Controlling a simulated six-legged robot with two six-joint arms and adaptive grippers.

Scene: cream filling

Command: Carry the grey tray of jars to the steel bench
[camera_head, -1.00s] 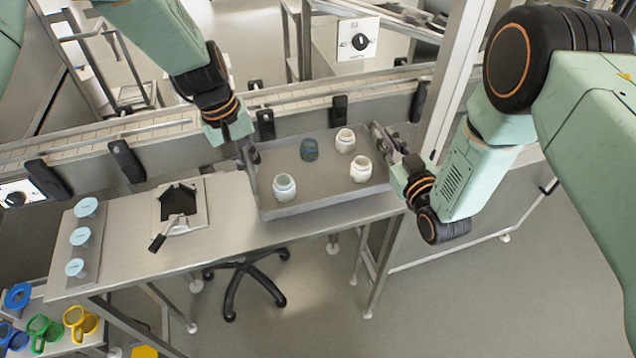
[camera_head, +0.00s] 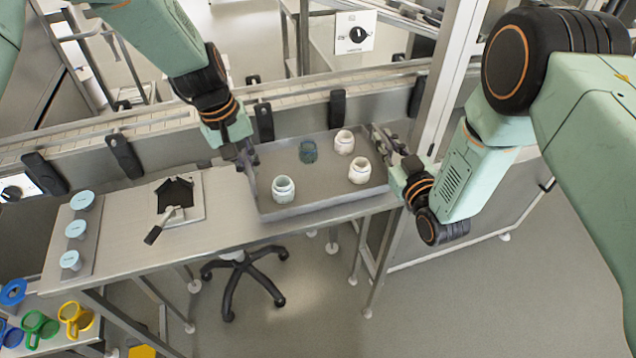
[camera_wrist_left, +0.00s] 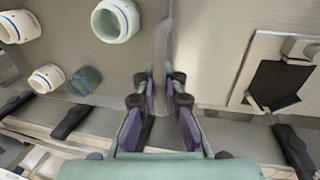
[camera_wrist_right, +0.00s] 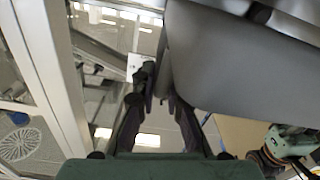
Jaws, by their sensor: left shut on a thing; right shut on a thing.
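The grey tray (camera_head: 325,208) is at the right end of the steel bench (camera_head: 125,235) in the head view. It carries a pale jar (camera_head: 283,189), a dark blue-green jar (camera_head: 308,152) and two white jars (camera_head: 344,142) (camera_head: 359,170), all upright. My left gripper (camera_head: 248,160) is shut on the tray's left wall; the left wrist view shows that wall between its fingers (camera_wrist_left: 160,95). My right gripper (camera_head: 388,145) is shut on the tray's right wall, which also shows between its fingers in the right wrist view (camera_wrist_right: 163,90). I cannot tell whether the tray's underside touches the bench.
A square plate with a black opening and a handled tool (camera_head: 180,200) lies left of the tray. A strip with several blue-topped discs (camera_head: 75,230) is at the bench's left end. A conveyor (camera_head: 150,125) runs behind. A chair base (camera_head: 245,275) stands below.

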